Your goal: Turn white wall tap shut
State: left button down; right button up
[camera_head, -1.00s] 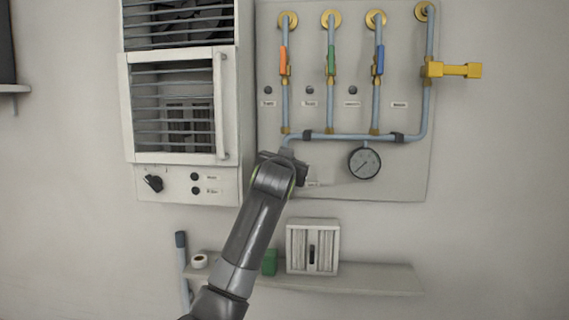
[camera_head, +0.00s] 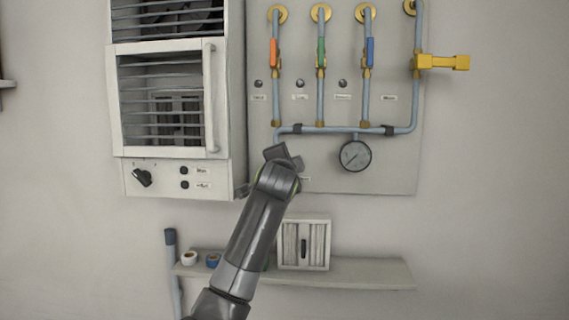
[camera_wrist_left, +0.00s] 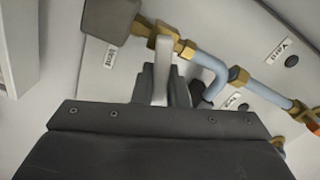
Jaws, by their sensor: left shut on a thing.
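The white wall tap shows in the left wrist view as a pale upright lever (camera_wrist_left: 164,58) beside a brass fitting on the blue pipe. My left gripper (camera_wrist_left: 163,88) is shut on this lever, with one dark finger on each side of it. In the head view my left arm reaches up to the lower left of the pipe panel (camera_head: 400,170). My wrist hides the tap and the fingertips there. My right gripper is in neither view.
Orange (camera_head: 274,52), green (camera_head: 321,52) and blue (camera_head: 370,52) levers and a yellow handle (camera_head: 442,62) are on the pipes above. A gauge (camera_head: 355,156) hangs right of my wrist. A white cabinet (camera_head: 240,110) stands left; a shelf (camera_head: 370,273) is below.

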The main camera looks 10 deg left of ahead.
pick_arm(q)
jog(key=shift+d+f+m+b, duration=0.1)
jog(key=shift+f+m+b, duration=0.2)
jog(key=shift+m, duration=0.75)
jog(key=shift+f+m+b, duration=0.1)
jog(key=shift+f+m, duration=0.3)
jog(key=shift+m, duration=0.65)
jog(key=c, duration=1.4)
grip_release()
jog(key=shift+c, duration=0.2)
jog(key=s+b, duration=0.8)
jog(key=s, duration=0.9)
jog(key=shift+s+b, duration=0.2)
jog(key=shift+b, duration=0.2)
